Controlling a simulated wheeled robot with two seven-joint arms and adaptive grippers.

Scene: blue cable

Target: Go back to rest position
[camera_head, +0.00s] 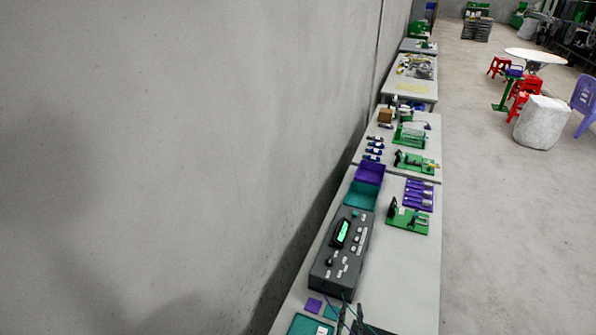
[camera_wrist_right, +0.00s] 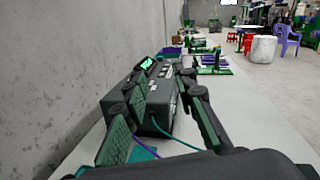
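My right gripper (camera_head: 351,316) shows at the bottom edge of the head view, over the near end of the table. In the right wrist view its two dark fingers with green pads (camera_wrist_right: 165,90) stand well apart, with nothing seen between them but the scene behind. A dark grey box (camera_head: 342,250) with a lit green display lies beyond the fingers; it also shows in the right wrist view (camera_wrist_right: 157,100). A thin teal-blue cable (camera_wrist_right: 174,139) runs from near the box's front towards the right gripper's palm. My left gripper is not in view.
A long row of pale tables (camera_head: 402,275) runs along the grey wall. Purple (camera_head: 370,172) and teal bins (camera_head: 361,195), a green fixture (camera_head: 408,218) and a purple rack (camera_head: 419,194) stand past the box. Open floor lies to the right.

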